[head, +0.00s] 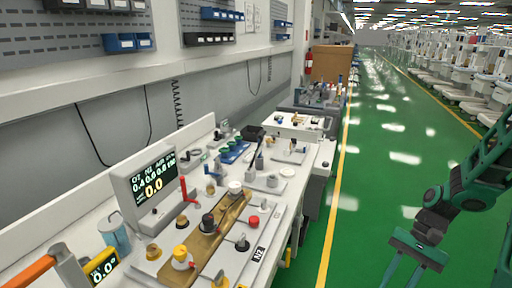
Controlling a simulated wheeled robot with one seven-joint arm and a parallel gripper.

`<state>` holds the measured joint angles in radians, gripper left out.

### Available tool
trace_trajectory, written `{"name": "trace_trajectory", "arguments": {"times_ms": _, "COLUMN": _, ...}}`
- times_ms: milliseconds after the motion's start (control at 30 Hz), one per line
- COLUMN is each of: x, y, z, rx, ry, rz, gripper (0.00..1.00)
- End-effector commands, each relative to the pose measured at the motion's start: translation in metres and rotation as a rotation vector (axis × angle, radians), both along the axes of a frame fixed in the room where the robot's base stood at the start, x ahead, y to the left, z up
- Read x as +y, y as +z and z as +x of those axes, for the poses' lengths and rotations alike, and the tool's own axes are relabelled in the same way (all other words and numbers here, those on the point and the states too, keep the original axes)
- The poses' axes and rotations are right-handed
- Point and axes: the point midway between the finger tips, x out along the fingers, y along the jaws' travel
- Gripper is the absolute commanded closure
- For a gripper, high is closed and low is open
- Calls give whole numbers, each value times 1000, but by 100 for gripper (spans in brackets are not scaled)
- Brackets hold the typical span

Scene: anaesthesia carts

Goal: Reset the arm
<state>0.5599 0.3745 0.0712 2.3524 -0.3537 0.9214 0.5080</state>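My arm with its green and black links comes in from the right edge in the head view. My gripper (404,270) hangs at the lower right, over the green floor and to the right of the cart tops. Its two fingers point down and are spread apart, with green floor showing between them. I see nothing held between them. The fingertips are close to or past the bottom edge of the picture.
A long white bench (290,225) on the left holds a monitor (148,188), a brass plate (212,232) with knobs, and small fittings. A yellow line (335,190) edges the open green aisle (385,130). Rows of white machines (455,75) stand at the far right.

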Motion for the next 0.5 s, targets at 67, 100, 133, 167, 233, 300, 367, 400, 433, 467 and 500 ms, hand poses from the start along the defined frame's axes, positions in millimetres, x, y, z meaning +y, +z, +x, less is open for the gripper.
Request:
{"name": "trace_trajectory", "arguments": {"times_ms": 67, "x": -8, "y": 17, "z": -5, "rx": -36, "ry": 26, "rz": -55, "gripper": 71}}
{"name": "trace_trajectory", "arguments": {"times_ms": 100, "x": -11, "y": 24, "z": -8, "rx": -50, "ry": 40, "rz": -79, "gripper": 71}}
{"name": "trace_trajectory", "arguments": {"times_ms": 133, "x": -14, "y": 30, "z": -11, "rx": -62, "ry": 48, "rz": -96, "gripper": 71}}
{"name": "trace_trajectory", "arguments": {"times_ms": 167, "x": -17, "y": 36, "z": -13, "rx": -74, "ry": 57, "rz": -114, "gripper": 71}}
{"name": "trace_trajectory", "arguments": {"times_ms": 233, "x": -23, "y": 49, "z": -20, "rx": -99, "ry": 76, "rz": -153, "gripper": 71}}
{"name": "trace_trajectory", "arguments": {"times_ms": 300, "x": -28, "y": 63, "z": -27, "rx": -127, "ry": 93, "rz": -189, "gripper": 71}}
{"name": "trace_trajectory", "arguments": {"times_ms": 367, "x": -32, "y": 74, "z": -33, "rx": -150, "ry": 107, "rz": -219, "gripper": 71}}
{"name": "trace_trajectory", "arguments": {"times_ms": 400, "x": -34, "y": 81, "z": -38, "rx": -165, "ry": 117, "rz": -236, "gripper": 71}}
{"name": "trace_trajectory", "arguments": {"times_ms": 433, "x": -36, "y": 86, "z": -41, "rx": -176, "ry": 123, "rz": -250, "gripper": 71}}
{"name": "trace_trajectory", "arguments": {"times_ms": 467, "x": -38, "y": 92, "z": -45, "rx": -188, "ry": 129, "rz": -264, "gripper": 71}}
{"name": "trace_trajectory", "arguments": {"times_ms": 500, "x": -40, "y": 98, "z": -50, "rx": -205, "ry": 137, "rz": -279, "gripper": 71}}
